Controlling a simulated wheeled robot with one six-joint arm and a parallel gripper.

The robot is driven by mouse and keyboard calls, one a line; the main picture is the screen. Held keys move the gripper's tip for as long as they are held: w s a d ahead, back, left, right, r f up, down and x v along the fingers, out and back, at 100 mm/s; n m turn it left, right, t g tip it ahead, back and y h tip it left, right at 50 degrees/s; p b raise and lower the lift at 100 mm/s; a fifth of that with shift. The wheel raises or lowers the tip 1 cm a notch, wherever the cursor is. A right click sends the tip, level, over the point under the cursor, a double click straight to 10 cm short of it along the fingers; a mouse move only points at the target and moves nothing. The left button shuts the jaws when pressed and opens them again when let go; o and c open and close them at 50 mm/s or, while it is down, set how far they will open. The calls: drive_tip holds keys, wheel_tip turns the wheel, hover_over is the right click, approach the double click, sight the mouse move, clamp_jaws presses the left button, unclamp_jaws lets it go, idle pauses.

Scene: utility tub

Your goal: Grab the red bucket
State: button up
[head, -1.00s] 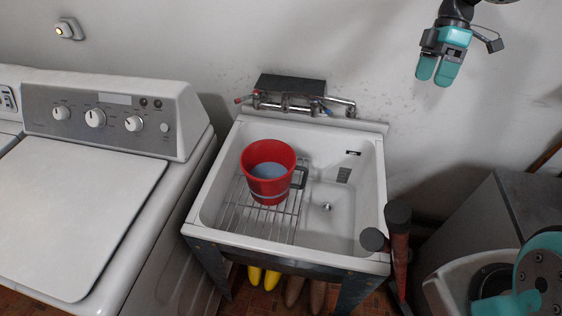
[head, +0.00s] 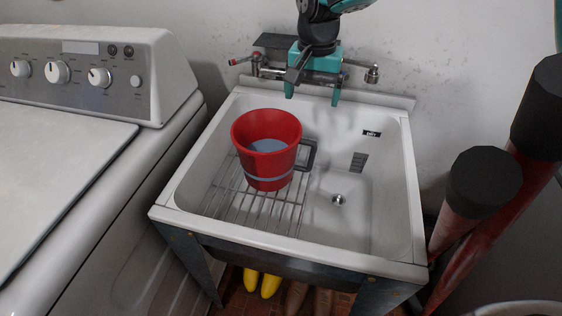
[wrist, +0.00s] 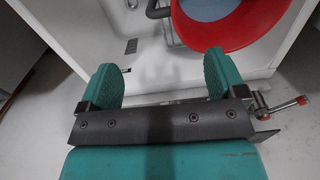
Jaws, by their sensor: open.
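The red bucket (head: 267,150) stands upright on a wire rack in the left part of the white tub. It holds something bluish-grey, and its dark handle (head: 307,155) sticks out on the right side. My gripper (head: 313,97) is open and empty, above the tub's back edge near the faucet, behind and a little right of the bucket, and apart from it. In the wrist view the fingers (wrist: 160,78) are spread wide, and the bucket (wrist: 240,30) shows beyond them at the upper right, partly cut off by the frame.
The white tub (head: 412,190) has a faucet (head: 371,74) and a dark shelf (head: 272,41) at the back. A washing machine (head: 90,110) stands to the left. Red posts with black ends (head: 485,182) rise at the right. Yellow boots (head: 270,285) stand beneath the tub.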

sight(307, 141)
wheel_tip(307, 141, down, 16)
drive_tip(key=shift+a+f+p, duration=0.1)
drive_tip(key=shift+p, duration=1.05)
clamp_jaws()
